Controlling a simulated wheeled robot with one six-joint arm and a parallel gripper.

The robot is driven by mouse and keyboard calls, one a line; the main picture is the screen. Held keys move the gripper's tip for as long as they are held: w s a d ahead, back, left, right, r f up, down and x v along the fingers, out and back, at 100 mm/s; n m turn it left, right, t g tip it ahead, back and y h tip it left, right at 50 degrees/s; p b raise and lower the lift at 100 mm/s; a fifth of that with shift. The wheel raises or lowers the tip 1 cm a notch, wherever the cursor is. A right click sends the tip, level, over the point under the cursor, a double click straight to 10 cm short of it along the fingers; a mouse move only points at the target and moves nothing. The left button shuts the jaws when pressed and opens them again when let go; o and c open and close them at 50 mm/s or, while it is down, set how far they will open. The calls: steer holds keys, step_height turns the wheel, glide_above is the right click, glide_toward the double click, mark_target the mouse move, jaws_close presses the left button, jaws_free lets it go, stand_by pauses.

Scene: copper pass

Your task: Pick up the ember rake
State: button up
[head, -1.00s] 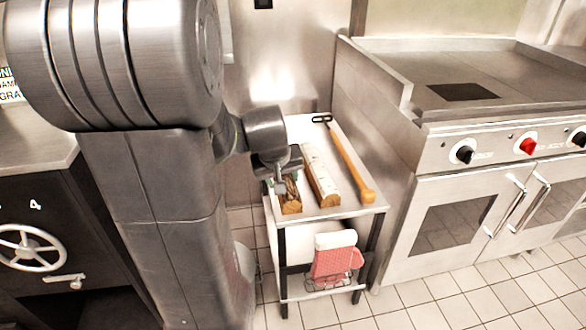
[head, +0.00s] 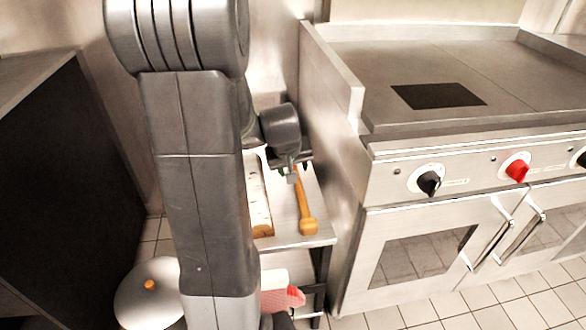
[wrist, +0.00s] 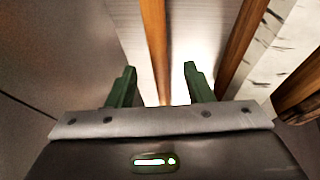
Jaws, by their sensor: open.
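The ember rake (head: 303,205) lies on the small steel cart, its orange wooden handle and rounded end towards the front. Its black head is hidden behind my gripper and wrist in the head view. My gripper (head: 292,174) is over the handle's far part. In the wrist view my gripper (wrist: 160,72) is open, its two green fingers apart. The rake's handle (wrist: 154,35) runs between them, nearer the left finger at the top. I cannot tell the height of the fingers above it.
A birch log (head: 258,205) lies left of the rake on the cart (head: 285,241); its bark (wrist: 268,60) shows right of my fingers. The range (head: 410,190) stands close on the right. A red-and-white mitt (head: 283,298) hangs at the cart's front, partly hidden by my arm.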

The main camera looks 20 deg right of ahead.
steer(key=b+x, duration=0.1)
steer(key=x, duration=0.4)
steer(key=shift+w+b, duration=0.1)
steer(key=shift+b, duration=0.25)
jaws_close()
